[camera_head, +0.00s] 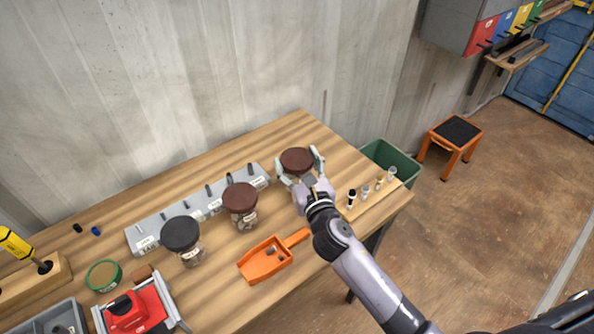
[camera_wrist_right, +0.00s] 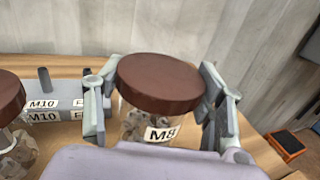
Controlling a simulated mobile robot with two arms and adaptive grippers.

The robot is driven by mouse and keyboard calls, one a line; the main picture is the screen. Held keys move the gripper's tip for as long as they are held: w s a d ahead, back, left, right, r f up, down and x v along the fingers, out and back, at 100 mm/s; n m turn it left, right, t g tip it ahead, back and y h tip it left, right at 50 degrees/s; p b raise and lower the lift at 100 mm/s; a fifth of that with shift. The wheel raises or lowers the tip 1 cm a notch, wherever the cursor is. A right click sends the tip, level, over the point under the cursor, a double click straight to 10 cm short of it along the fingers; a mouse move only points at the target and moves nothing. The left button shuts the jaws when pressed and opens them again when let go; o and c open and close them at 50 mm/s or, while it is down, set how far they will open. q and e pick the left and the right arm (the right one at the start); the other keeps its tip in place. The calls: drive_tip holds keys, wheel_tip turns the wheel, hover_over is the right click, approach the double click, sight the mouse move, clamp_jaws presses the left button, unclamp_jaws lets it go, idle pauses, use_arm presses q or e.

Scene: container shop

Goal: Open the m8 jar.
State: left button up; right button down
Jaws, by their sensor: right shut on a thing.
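The m8 jar is a clear jar with a brown lid (camera_head: 297,160) at the table's back right in the head view. In the right wrist view its "M8" label (camera_wrist_right: 160,134) faces me, metal parts show inside, and the brown lid (camera_wrist_right: 160,82) sits level on top. My right gripper (camera_head: 300,164) is shut on the jar, one finger on each side at about lid height. The palm hides the jar's lower part. My left gripper is not in view.
A second brown-lidded jar (camera_head: 240,197) and a black-lidded jar (camera_head: 181,233) stand to the left, by a grey labelled rail (camera_head: 150,230). An orange scoop (camera_head: 262,262) lies in front. Small bottles (camera_head: 365,191) stand right, near a green bin (camera_head: 400,163).

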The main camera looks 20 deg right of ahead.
drive_tip(key=shift+f, duration=1.15)
drive_tip(key=shift+b, duration=0.3)
drive_tip(key=c, duration=0.9)
unclamp_jaws()
drive_tip(key=shift+f, duration=0.2)
drive_tip(key=o, duration=0.5)
drive_tip(key=shift+r, duration=0.25)
drive_tip(key=s+b, duration=0.2)
drive_tip(key=s, duration=0.8)
drive_tip(key=shift+s+d+f, duration=0.1)
drive_tip(key=shift+s+f, duration=0.05)
drive_tip(key=shift+s, duration=0.9)
